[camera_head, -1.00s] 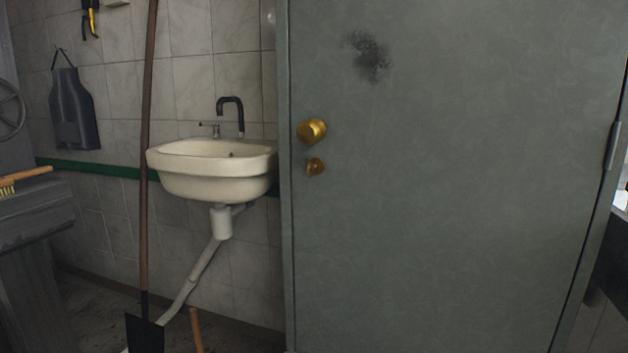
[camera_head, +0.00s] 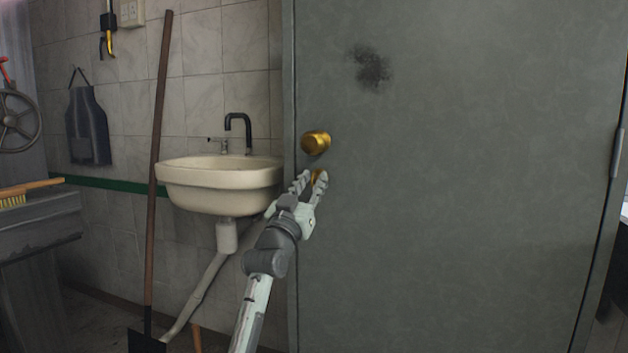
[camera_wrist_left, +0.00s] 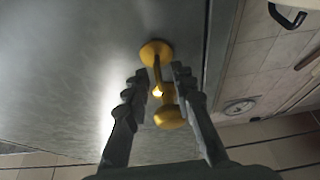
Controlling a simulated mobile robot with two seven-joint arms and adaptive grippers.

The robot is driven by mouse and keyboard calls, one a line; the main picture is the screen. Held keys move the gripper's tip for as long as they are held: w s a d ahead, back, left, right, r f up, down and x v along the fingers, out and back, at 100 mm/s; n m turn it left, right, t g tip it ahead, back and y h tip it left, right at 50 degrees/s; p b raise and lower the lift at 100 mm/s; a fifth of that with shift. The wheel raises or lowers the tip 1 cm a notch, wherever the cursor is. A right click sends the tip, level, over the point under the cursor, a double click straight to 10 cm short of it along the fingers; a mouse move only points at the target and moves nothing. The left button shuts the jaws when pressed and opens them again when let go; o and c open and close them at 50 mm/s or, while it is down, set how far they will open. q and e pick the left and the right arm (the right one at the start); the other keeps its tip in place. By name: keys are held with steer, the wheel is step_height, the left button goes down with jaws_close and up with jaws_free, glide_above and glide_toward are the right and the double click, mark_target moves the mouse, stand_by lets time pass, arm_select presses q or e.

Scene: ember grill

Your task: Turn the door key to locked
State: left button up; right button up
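The gold door key (camera_head: 317,175) sits in the lock below the round gold knob (camera_head: 316,142) on the grey-green door (camera_head: 460,200). My left gripper (camera_head: 308,178) is at the key in the head view and partly hides it. In the left wrist view, the fingers of my left gripper (camera_wrist_left: 160,85) are open, one on each side of the gold key (camera_wrist_left: 170,117), with gaps visible. A gold disc (camera_wrist_left: 155,52) lies beyond it against the door. My right gripper is not in view.
A white sink (camera_head: 220,185) with a dark tap stands left of the door, near my left arm. A long-handled shovel (camera_head: 157,180) leans in front of the tiled wall. A brush (camera_head: 30,190) lies on a grey surface at far left.

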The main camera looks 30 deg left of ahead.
arm_select(q)
steer(key=shift+w+a+r, duration=0.15)
steer(key=shift+w+r, duration=0.1)
steer(key=shift+w, duration=0.3)
jaws_close()
